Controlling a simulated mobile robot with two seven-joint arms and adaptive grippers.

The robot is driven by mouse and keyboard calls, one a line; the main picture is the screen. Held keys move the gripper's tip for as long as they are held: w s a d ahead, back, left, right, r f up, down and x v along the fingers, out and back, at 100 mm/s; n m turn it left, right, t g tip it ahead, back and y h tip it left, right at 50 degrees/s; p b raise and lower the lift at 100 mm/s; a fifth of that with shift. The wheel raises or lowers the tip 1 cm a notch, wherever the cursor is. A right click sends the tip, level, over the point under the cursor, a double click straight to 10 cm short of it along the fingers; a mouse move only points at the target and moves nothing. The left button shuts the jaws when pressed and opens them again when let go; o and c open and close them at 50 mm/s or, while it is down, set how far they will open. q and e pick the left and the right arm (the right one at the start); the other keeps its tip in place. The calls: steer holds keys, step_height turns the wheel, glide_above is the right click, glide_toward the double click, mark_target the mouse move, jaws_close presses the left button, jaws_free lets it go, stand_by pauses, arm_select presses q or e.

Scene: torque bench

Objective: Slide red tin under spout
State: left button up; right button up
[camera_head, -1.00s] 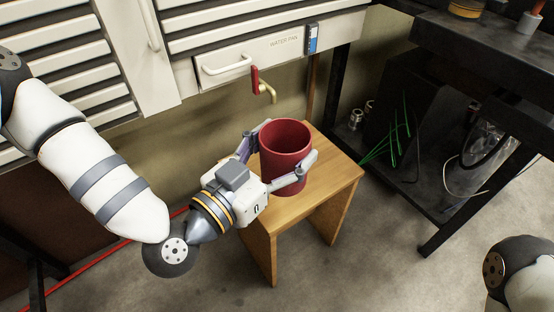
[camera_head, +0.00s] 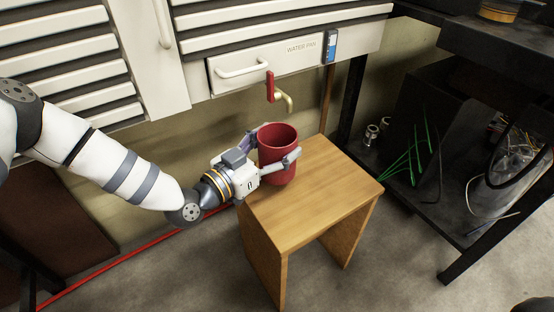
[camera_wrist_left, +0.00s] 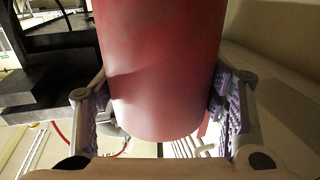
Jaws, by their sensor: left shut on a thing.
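The red tin (camera_head: 277,160) is an open-topped cylinder, upright at the back-left part of the wooden stool (camera_head: 315,205). My left gripper (camera_head: 276,150) is shut around its sides, one finger on each side. In the left wrist view the tin (camera_wrist_left: 160,70) fills the middle between the purple pads. The brass spout (camera_head: 286,101) with its red lever (camera_head: 269,87) hangs below the white cabinet, behind and above the tin. The tin's mouth appears just in front of the spout; exact alignment is unclear. The tin's base is partly hidden by my gripper. My right gripper is out of view.
The white cabinet (camera_head: 232,67) with a drawer marked WATER PAN stands behind. A dark metal bench (camera_head: 500,60) with a lower shelf is at the right. The stool's front and right are bare. A red hose (camera_head: 130,262) lies on the floor.

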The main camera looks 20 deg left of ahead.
arm_select(q)
step_height(320, 180, down, 4)
steer(key=shift+r+b, duration=0.2)
steer(key=shift+b, duration=0.3)
steer(key=shift+r, duration=0.25)
steer(key=o, duration=0.8)
steer(key=shift+f, duration=0.25)
steer(key=shift+c, duration=0.2)
steer(key=o, duration=0.4)
steer(key=shift+r, duration=0.15)
